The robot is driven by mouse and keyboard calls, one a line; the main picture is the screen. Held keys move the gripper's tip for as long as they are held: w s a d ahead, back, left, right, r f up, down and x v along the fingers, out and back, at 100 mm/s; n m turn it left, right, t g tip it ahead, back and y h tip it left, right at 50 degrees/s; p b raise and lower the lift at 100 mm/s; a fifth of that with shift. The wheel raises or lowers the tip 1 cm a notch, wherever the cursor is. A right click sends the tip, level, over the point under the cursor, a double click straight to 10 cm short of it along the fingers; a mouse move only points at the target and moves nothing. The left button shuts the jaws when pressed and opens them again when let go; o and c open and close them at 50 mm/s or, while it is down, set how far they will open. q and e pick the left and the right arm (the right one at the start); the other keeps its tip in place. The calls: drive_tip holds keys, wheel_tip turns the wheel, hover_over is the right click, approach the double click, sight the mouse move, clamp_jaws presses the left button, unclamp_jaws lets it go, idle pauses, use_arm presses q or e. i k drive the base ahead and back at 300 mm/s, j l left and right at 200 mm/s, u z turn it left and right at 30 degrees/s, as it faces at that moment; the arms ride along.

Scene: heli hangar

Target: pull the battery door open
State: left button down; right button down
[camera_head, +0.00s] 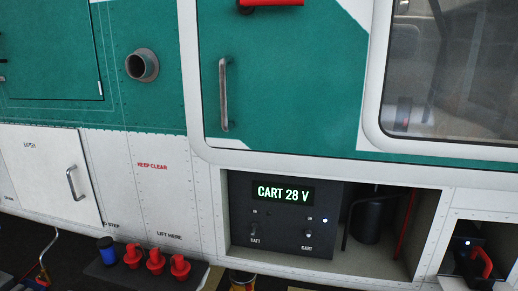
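A closed white door (45,180) with a silver handle (75,182) is at the lower left of the head view, in the white lower hull. Its small label is hard to read. A larger green door (290,90) with a vertical grey handle (223,95) is above the middle and looks closed. I cannot tell from the labels which one is the battery door. Below the green door, an open bay holds a dark panel (280,225) with a lit "CART 28 V" display (283,193) and switches marked BATT and CART. Neither of my grippers is in view.
A grey round pipe (142,65) sticks out of the green hull. Several red knobbed things (155,262) and a blue-topped one (107,250) stand below. A second bay at the lower right holds a red handle (482,262). A window (450,75) is at the right.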

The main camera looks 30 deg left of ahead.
sight(47, 167)
drive_tip(key=u, duration=2.25)
